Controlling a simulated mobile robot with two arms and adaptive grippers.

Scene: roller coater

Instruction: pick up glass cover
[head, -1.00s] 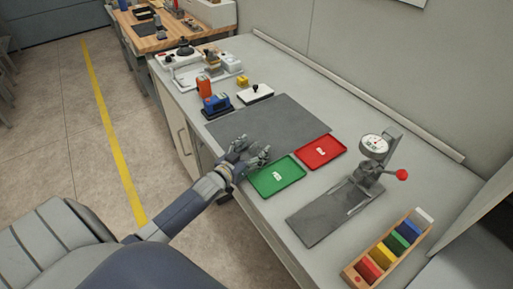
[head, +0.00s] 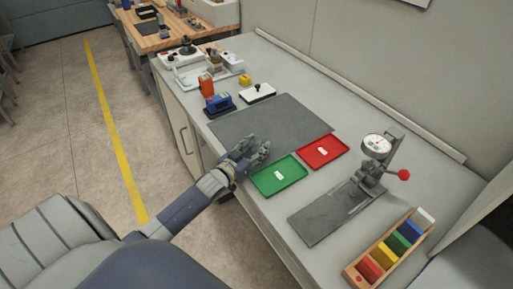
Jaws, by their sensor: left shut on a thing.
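My left gripper (head: 259,149) is over the near edge of the dark grey mat, just beyond the upper left corner of the green tray (head: 279,176). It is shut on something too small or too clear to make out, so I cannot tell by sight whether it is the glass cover. No glass cover can be made out elsewhere on the bench. My right gripper is not in view.
A red tray (head: 322,151) lies beside the green one. To the right stand a dial gauge (head: 377,146) on a grey base and a wooden rack (head: 350,275) of coloured blocks. A blue device (head: 219,104) stands beyond the mat (head: 285,118), which is mostly clear.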

